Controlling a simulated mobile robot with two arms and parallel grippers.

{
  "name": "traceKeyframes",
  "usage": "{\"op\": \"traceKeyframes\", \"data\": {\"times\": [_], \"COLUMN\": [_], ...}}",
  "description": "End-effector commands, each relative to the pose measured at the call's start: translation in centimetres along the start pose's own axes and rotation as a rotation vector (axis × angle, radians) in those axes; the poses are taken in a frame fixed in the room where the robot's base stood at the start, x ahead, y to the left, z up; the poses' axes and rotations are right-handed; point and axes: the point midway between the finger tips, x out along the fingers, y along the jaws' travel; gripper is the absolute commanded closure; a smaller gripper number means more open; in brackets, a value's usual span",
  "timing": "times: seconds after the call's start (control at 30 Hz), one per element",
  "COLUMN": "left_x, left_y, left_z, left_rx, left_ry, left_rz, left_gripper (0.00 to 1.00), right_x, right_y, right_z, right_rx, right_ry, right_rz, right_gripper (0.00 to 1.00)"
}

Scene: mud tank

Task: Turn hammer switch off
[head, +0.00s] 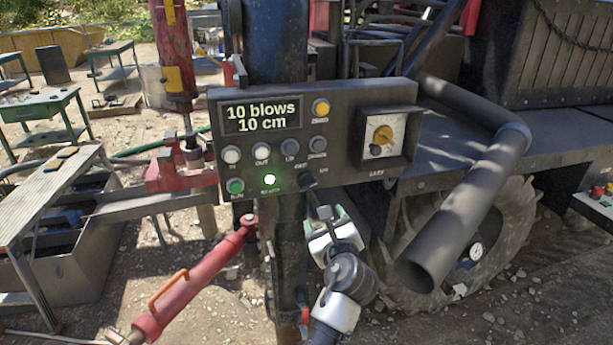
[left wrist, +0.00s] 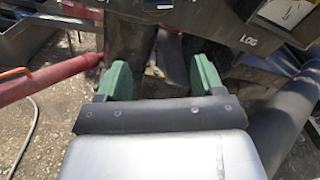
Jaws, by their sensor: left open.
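A grey control panel (head: 330,150) hangs on a dark post, its display reading "10 blows 10 cm". A black rotary switch (head: 307,180) sits at its lower edge, right of a lit green lamp (head: 270,179). The small lettering around the switch is hard to read; I cannot tell its setting for certain. My left gripper (head: 323,208) is just below the switch, apart from the panel's face. In the left wrist view its green fingers (left wrist: 165,78) are spread with nothing between them; the switch is not visible there. My right gripper is not in view.
The panel also carries several push buttons, a yellow button (head: 321,107) and a boxed dial (head: 384,135). A black pipe (head: 460,210) slants down at the right. A red cylinder (head: 195,280) slants at the left. Open ground lies below the panel's left side.

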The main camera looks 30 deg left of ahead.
Motion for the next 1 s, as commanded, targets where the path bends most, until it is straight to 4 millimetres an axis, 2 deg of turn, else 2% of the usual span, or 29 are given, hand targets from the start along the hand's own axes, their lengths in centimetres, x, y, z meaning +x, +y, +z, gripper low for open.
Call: {"op": "traceKeyframes", "data": {"times": [0.03,0.07,0.2,0.47,0.7,0.83,1.0], "left_x": [-0.1,-0.2,0.6,5.2,9.1,10.2,10.5], "left_y": [-0.1,-0.1,0.0,0.1,0.2,0.3,0.4], "left_z": [1.8,2.6,4.0,4.4,4.4,4.4,4.3], "left_rx": [0.017,0.029,0.054,0.054,0.053,0.052,0.051], "left_ry": [-0.031,-0.046,-0.072,-0.07,-0.069,-0.068,-0.068], "left_rz": [0.016,0.024,0.042,0.041,0.039,0.038,0.037], "left_gripper": [0.32,0.32,0.32,0.32,0.32,0.32,0.32], "right_x": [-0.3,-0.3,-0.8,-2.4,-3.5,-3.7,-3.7], "right_y": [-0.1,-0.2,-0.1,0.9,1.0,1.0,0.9], "right_z": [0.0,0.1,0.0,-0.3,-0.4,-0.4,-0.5], "right_rx": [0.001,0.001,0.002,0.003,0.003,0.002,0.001], "right_ry": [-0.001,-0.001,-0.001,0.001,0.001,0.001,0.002], "right_rz": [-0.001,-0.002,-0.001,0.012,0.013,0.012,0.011], "right_gripper": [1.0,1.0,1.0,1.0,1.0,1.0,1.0]}}
